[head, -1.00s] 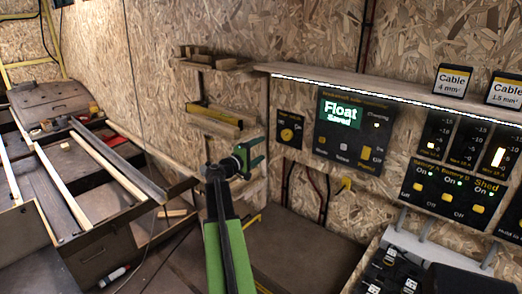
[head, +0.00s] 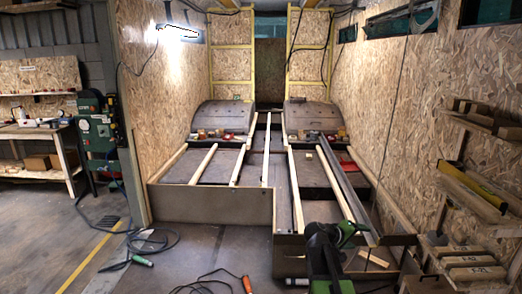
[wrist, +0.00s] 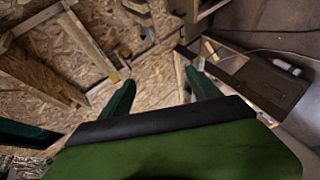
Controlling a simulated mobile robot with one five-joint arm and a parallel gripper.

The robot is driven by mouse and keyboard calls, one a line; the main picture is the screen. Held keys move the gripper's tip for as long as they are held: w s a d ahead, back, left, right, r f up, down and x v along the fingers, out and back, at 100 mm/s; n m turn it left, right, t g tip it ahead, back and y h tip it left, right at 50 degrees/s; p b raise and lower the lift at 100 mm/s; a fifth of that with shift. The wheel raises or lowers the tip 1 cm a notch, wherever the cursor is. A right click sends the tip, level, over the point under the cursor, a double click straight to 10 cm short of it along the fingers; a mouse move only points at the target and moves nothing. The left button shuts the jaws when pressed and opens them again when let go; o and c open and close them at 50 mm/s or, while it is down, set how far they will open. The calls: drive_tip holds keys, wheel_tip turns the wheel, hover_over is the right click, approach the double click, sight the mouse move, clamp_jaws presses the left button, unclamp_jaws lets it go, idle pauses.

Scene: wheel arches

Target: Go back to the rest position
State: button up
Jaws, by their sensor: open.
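My gripper (head: 352,232) is at the lower middle-right of the head view, at the end of my green arm, in front of the low timber-framed floor. In the wrist view my gripper (wrist: 160,92) shows two green fingers spread apart with nothing between them. It is open and empty. Chipboard and timber show beyond the fingers. Whether the fingers are near any surface is hard to tell.
Two wheel arches (head: 222,117) (head: 313,117) stand at the back behind pale battens (head: 297,190). Wall shelves (head: 470,195) with wood pieces are at the right. Cables (head: 150,238) and an orange-handled tool (head: 247,284) lie on the floor. A workbench (head: 35,131) stands far left.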

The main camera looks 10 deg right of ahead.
drive_tip(key=s+a+f+y, duration=0.2)
drive_tip(key=a+f+y, duration=0.15)
drive_tip(key=a, duration=0.75)
drive_tip(key=s+a+f+y, duration=0.25)
drive_tip(key=a+f, duration=0.25)
drive_tip(key=a, duration=0.6)
drive_tip(key=s+a+f+g+y, duration=0.2)
drive_tip(key=s+a+y, duration=0.1)
drive_tip(key=a, duration=0.3)
drive_tip(key=s+a+f+g+y, duration=0.1)
drive_tip(key=s+a+g+y, duration=0.1)
drive_tip(key=s+a, duration=0.3)
drive_tip(key=shift+s+a+f+y+p, duration=0.3)
drive_tip(key=shift+a+y, duration=0.3)
drive_tip(key=shift+a, duration=0.45)
